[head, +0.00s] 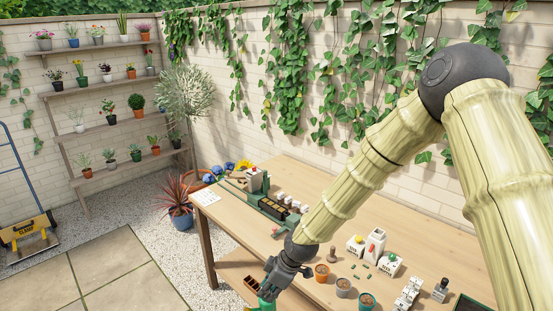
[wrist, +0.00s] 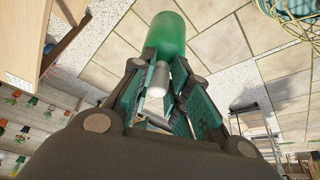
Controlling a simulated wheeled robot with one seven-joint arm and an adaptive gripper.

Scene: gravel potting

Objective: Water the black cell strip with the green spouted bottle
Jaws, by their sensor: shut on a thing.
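My gripper (head: 274,287) is low at the front edge of the table in the head view, over the paving side. It is shut on the green spouted bottle (head: 265,304), of which only a small green part shows at the bottom edge. In the wrist view the bottle (wrist: 170,32) lies between the fingers (wrist: 160,85), its green body away from me and a pale grey end towards the palm. I cannot make out the spout's tip. A dark strip with cells (head: 273,208), likely the black cell strip, lies in a green frame on the table's far left part, apart from my gripper.
A spiky red plant (head: 178,193) stands left of the table. The paving (head: 115,268) at left is clear.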

